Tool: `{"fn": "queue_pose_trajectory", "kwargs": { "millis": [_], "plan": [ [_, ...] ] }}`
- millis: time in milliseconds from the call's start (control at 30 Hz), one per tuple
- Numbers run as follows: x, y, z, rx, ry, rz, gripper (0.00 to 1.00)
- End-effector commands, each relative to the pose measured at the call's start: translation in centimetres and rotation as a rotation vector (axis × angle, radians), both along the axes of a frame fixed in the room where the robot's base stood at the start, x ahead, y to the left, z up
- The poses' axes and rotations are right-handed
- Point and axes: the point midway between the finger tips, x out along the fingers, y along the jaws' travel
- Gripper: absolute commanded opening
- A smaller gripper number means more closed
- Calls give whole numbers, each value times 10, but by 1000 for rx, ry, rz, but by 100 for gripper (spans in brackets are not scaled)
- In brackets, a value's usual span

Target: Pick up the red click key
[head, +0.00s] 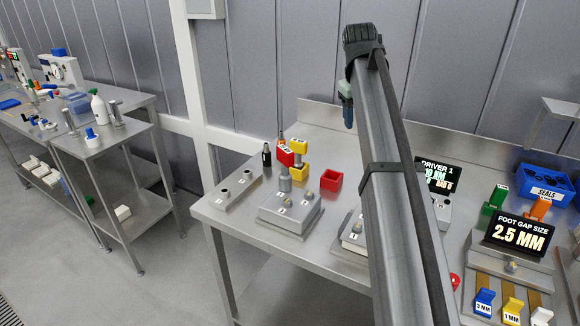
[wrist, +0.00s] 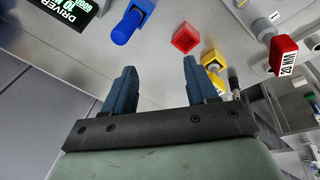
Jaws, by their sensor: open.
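The red click key (wrist: 284,52), a red block with a white "20 NM" label, is at the right of the wrist view, joined to a grey cylindrical part. In the head view the red key (head: 285,156) stands above a grey block at the table's left part, beside a yellow piece. My gripper (wrist: 158,72) is open, with nothing between its two blue fingers. The key lies off to the right of the fingers, apart from them. In the head view my gripper (head: 348,112) is high above the table and partly hidden by my arm.
A yellow key (head: 299,148) stands close beside the red key. A small open red box (head: 331,180) sits to its right. A dark bottle (head: 266,154) stands at the left. A blue key (wrist: 130,24) and the driver display (wrist: 68,12) show in the wrist view.

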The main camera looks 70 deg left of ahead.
Motion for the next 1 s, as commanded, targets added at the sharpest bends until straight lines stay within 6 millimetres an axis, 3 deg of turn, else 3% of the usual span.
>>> {"fn": "queue_pose_trajectory", "kwargs": {
  "millis": [33,100,200,367,500,667,1000],
  "plan": [
    [-34,12,3,-5,36,52,57],
    [-76,22,6,-13,85,115,57],
    [-124,31,10,-25,142,192,57],
    [-171,36,14,-39,196,268,57],
    [-184,37,12,-44,212,289,57],
    [-184,38,-1,-46,214,289,57],
    [-186,46,-56,-45,212,288,57]
  ]
}}
